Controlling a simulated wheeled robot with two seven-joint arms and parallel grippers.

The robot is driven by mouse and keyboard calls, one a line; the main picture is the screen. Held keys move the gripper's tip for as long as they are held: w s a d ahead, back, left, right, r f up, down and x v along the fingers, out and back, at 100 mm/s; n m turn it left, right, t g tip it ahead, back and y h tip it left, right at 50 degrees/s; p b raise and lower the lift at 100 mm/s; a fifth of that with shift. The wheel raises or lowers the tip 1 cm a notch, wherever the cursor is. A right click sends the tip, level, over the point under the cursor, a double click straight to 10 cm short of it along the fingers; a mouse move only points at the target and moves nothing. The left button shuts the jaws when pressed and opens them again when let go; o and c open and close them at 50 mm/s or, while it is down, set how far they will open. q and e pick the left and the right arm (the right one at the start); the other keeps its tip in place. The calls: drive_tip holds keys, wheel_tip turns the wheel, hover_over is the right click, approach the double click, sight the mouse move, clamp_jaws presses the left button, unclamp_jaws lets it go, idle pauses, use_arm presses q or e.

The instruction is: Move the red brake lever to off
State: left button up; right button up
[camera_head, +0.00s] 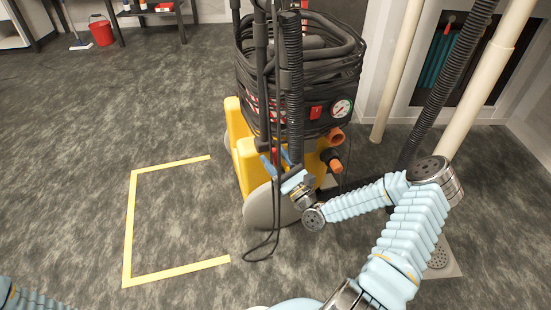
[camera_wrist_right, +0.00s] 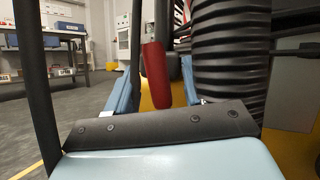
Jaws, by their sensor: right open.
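The red brake lever (camera_wrist_right: 155,73) shows in the right wrist view as a short red bar, slightly tilted, in front of the yellow machine body. In the head view only a small red bit of it (camera_head: 275,151) shows by my fingertips. My right gripper (camera_head: 277,161) is open at the machine's near side. In the right wrist view its two blue fingers (camera_wrist_right: 157,90) stand on either side of the lever, with gaps visible. I cannot tell how deep the lever sits between them. My left gripper is out of view; only a bit of my left arm shows at bottom left.
The yellow extraction machine (camera_head: 245,160) carries coiled black hoses (camera_head: 300,75), a gauge (camera_head: 342,108) and a red switch (camera_head: 316,112). A ribbed hose (camera_wrist_right: 230,50) and thin cables hang close to my right gripper. A yellow floor outline (camera_head: 128,230) lies left, on clear floor.

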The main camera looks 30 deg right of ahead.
drive_tip(key=v, duration=1.3)
drive_tip(key=shift+s+f, duration=0.2)
drive_tip(key=shift+s, duration=0.15)
drive_tip(key=shift+d, duration=0.1)
